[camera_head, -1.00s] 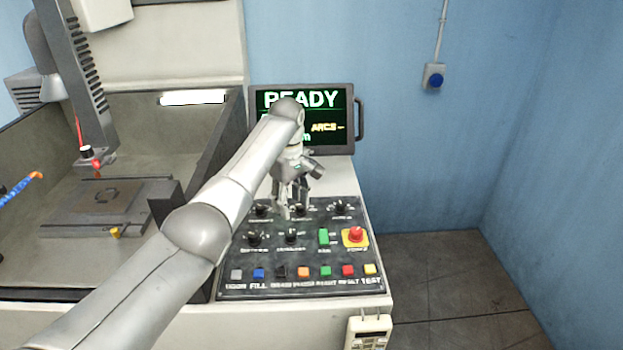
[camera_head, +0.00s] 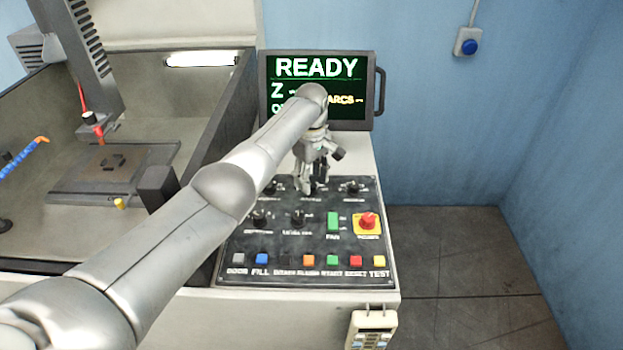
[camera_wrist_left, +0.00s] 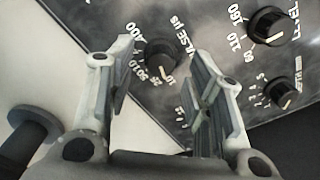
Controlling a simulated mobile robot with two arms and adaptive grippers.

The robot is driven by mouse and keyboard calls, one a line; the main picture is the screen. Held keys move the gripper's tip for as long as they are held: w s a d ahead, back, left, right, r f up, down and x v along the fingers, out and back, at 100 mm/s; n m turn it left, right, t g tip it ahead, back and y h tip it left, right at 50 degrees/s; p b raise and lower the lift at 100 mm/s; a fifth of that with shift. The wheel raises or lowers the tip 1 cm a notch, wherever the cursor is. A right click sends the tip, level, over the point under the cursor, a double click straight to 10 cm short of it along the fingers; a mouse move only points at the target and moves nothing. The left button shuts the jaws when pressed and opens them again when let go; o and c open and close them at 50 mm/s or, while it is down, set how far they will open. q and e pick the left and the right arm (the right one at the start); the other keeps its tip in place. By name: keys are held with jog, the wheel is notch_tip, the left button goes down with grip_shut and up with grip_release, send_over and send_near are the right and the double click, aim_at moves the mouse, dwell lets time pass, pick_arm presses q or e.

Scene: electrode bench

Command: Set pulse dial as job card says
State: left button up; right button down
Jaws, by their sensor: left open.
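The pulse dial (camera_wrist_left: 163,57) is a round black knob with a white pointer line, beside the lettering "PULSE µs" in the left wrist view. Its line points down in that picture, near a number that looks like 10. My left gripper (camera_wrist_left: 158,98) is open, its fingers to either side of the dial in that view; I cannot tell whether they touch it. In the head view my left gripper (camera_head: 312,185) is over the back row of the control panel (camera_head: 310,245) and covers the middle knob. No job card shows legibly. My right gripper is out of view.
Other knobs stand close by: a level knob (camera_wrist_left: 268,25) and a smaller one (camera_wrist_left: 280,95). A red emergency button (camera_head: 368,221), a green fan switch (camera_head: 333,222) and a row of coloured buttons lie in front. The READY screen (camera_head: 318,90) stands behind. A handset (camera_head: 371,330) hangs at the front.

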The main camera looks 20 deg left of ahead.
pick_arm(q)
jog(key=shift+f, duration=0.8)
jog(key=shift+c, duration=1.6)
grip_shut()
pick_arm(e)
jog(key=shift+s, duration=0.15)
